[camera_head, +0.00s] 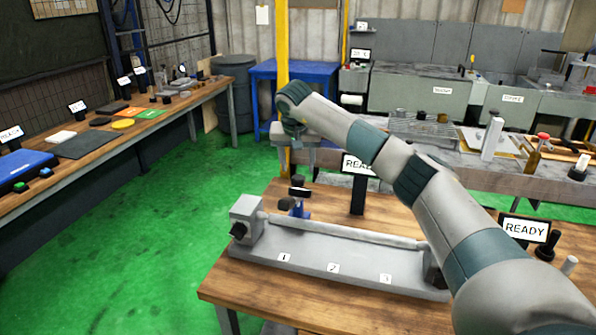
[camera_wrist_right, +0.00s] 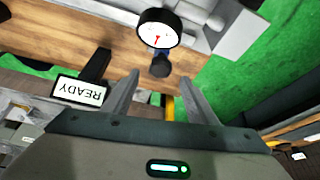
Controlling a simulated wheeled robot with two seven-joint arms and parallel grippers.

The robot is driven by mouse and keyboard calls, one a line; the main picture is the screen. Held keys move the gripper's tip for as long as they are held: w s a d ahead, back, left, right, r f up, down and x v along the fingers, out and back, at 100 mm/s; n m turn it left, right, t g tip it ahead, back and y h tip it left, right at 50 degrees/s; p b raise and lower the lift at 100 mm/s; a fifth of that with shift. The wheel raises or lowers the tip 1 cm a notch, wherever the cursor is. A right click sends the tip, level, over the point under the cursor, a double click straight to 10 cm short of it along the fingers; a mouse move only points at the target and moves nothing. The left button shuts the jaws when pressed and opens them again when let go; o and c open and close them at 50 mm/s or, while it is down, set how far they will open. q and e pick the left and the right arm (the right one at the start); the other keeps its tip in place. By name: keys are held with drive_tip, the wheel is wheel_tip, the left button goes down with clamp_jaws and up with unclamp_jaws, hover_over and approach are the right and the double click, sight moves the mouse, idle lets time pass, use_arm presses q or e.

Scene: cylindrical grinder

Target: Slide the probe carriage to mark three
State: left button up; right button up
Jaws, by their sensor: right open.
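A grey bench fixture (camera_head: 330,269) carries a long round bar (camera_head: 345,232) and front labels 1 (camera_head: 284,257), 2 (camera_head: 333,268) and 3 (camera_head: 386,278). The probe carriage (camera_head: 298,209), blue with a black knob, stands behind the bar near its left end, close to mark 1. Its round white dial (camera_wrist_right: 158,29) and black knob (camera_wrist_right: 160,67) show in the right wrist view. My right gripper (camera_head: 298,172) is above the carriage, its fingers apart. In the right wrist view the knob lies beyond the gap between the fingertips (camera_wrist_right: 160,78). My left gripper is not seen.
A READY sign (camera_head: 357,166) on a black post stands behind the bar. Another READY sign (camera_head: 525,229) stands at the right of the wooden table (camera_head: 245,288), near a black-handled joystick (camera_head: 547,245). My right arm crosses above the fixture's right side. Green floor lies left of the table.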

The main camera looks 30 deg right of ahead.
sight(299, 177)
drive_tip(key=shift+p+x, duration=0.6)
drive_tip(key=shift+x, duration=2.1)
clamp_jaws()
